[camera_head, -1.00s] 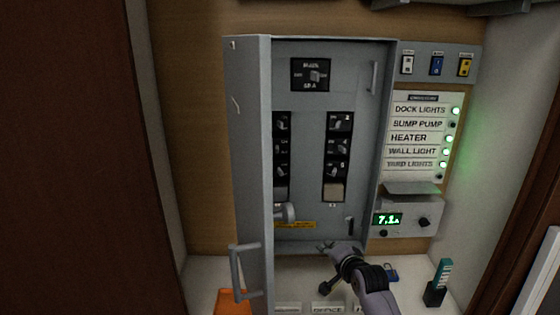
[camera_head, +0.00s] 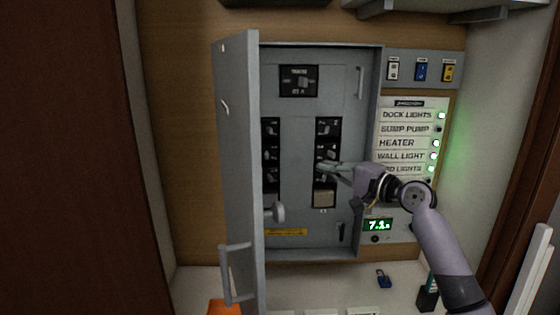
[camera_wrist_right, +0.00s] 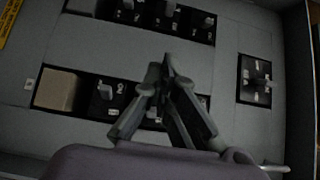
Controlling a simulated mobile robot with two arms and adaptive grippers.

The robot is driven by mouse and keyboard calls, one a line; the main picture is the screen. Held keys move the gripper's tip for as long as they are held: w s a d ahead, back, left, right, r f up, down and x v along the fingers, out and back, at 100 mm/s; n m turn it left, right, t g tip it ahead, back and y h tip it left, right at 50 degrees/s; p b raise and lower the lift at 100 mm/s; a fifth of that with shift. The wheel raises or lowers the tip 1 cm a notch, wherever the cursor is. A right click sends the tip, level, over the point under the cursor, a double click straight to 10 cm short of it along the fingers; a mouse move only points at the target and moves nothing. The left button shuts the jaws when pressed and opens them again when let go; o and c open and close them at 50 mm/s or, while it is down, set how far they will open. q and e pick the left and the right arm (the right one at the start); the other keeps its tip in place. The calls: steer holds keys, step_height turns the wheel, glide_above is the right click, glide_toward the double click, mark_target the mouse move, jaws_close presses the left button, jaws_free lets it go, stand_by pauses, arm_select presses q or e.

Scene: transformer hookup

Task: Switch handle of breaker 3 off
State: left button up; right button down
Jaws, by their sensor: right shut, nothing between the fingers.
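The breaker panel (camera_head: 297,215) stands open, with a left column of black breakers (camera_head: 271,153) and a right column (camera_head: 327,128). The numbers are too small to read surely, so I cannot tell which handle is breaker 3. The door edge partly hides the left column. My right gripper (camera_head: 324,168) is shut and empty, its tips in front of the lower part of the right column. In the right wrist view its fingers (camera_wrist_right: 167,66) cover part of the nearer row; the other breaker row (camera_wrist_right: 168,14) shows beyond. Contact with a handle cannot be told. My left gripper is out of view.
The open grey door (camera_head: 238,170) juts out at left. A main breaker (camera_head: 299,81) sits above the columns. Labelled lamps (camera_head: 408,142) and a meter (camera_head: 379,225) are at right.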

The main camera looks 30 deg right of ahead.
steer(key=shift+w, duration=0.1)
steer(key=p, duration=0.5)
glide_toward(271, 155)
steer(key=w, duration=0.1)
steer(key=w+d, duration=0.2)
steer(key=shift+w+r, duration=0.25)
steer(key=shift+w, duration=0.1)
steer(key=a+p, duration=0.1)
steer(key=w+a, duration=0.1)
steer(key=a, duration=0.1)
steer(key=shift+w+p, duration=0.15)
steer(key=shift+p, duration=0.2)
steer(key=shift+w+a+f, duration=0.25)
steer(key=shift+w, duration=0.05)
steer(key=shift+s, duration=0.1)
